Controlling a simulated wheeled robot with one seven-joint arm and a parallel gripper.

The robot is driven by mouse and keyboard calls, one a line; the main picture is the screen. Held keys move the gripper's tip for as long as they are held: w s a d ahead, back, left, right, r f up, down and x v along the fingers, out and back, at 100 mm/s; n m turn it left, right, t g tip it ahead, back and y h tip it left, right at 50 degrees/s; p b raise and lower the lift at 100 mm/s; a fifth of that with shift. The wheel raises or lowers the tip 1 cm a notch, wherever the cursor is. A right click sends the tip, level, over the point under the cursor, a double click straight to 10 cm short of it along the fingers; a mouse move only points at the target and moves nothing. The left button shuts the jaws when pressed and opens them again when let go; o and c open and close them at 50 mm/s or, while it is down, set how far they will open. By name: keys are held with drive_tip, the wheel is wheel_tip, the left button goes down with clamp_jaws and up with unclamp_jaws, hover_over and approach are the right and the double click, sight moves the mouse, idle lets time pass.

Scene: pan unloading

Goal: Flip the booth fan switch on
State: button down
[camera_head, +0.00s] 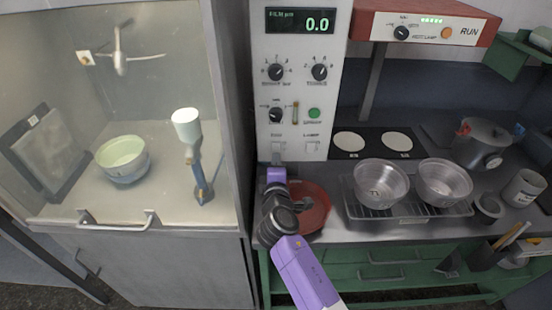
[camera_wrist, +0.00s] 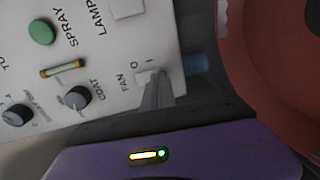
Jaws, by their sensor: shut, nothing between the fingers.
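The fan switch (camera_wrist: 143,77) is a white rocker marked FAN, O and I, low on the white control panel (camera_wrist: 110,45). In the head view the panel (camera_head: 292,95) stands in the middle, with the fan switch (camera_head: 277,146) at its lower left. My gripper (camera_wrist: 155,88) is shut and empty, its grey fingertips at the I side of the switch and hiding part of it. I cannot tell whether they touch it or which way the rocker is set. In the head view my gripper (camera_head: 277,164) is just below the switch. The booth fan (camera_head: 122,50) hangs inside the booth.
The lamp switch (camera_head: 312,149) sits right of the fan switch. Knobs and a green button (camera_head: 314,113) are above. A red round dish (camera_head: 309,207) lies behind my wrist. Two metal bowls (camera_head: 380,181) stand on a rack at right. The booth (camera_head: 222,130) stands at left.

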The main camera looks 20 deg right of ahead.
drive_tip(key=shift+w+d, duration=0.1)
drive_tip(key=shift+w, duration=0.25)
drive_tip(key=shift+f+b, duration=0.2)
drive_tip(key=shift+b, duration=0.1)
drive_tip(key=shift+w+r+b, duration=0.1)
drive_tip(key=shift+w+b, duration=0.05)
drive_tip(key=shift+b, duration=0.65)
